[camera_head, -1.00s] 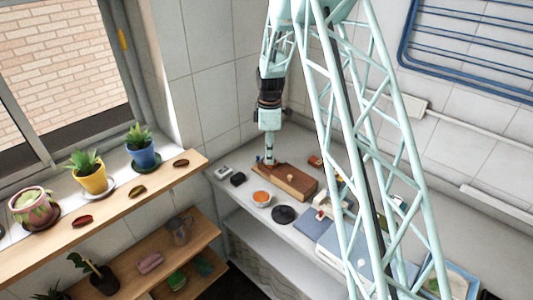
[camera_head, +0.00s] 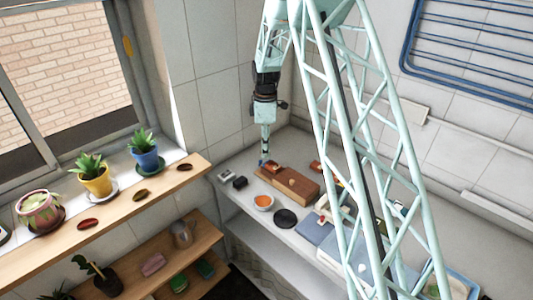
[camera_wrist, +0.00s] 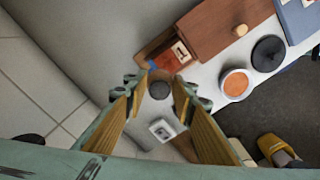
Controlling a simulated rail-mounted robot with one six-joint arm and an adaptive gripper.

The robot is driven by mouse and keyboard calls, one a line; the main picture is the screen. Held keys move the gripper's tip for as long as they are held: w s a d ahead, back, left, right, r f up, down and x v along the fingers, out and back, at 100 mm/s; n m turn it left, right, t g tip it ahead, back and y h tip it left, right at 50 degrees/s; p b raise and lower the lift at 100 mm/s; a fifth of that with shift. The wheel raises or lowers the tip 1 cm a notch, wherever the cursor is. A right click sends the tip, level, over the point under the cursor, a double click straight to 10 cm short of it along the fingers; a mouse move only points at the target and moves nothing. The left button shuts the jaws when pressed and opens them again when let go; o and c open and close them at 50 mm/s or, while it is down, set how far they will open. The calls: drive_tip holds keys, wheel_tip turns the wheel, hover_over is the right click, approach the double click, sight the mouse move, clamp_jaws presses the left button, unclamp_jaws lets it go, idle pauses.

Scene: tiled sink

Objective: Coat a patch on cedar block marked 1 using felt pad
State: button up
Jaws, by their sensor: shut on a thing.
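My gripper (camera_wrist: 164,88) is over the left end of the counter, beside a small reddish-brown block; it also shows in the head view (camera_head: 264,161). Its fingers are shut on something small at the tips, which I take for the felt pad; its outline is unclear. A dark round shape shows between the fingertips. A white bowl of orange liquid (camera_wrist: 237,84) stands nearby.
A black disc (camera_wrist: 268,54) lies beside the bowl. A small white item (camera_head: 227,174) and a dark item (camera_head: 239,182) lie at the counter's left end. Another reddish block (camera_head: 316,166) is behind the long wooden piece. A plant shelf (camera_head: 130,205) stands left.

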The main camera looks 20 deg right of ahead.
drive_tip(key=shift+w+r, duration=0.15)
drive_tip(key=shift+r, duration=0.25)
drive_tip(key=shift+r+p, duration=0.75)
drive_tip(key=shift+r, duration=1.1)
drive_tip(key=shift+f, duration=0.1)
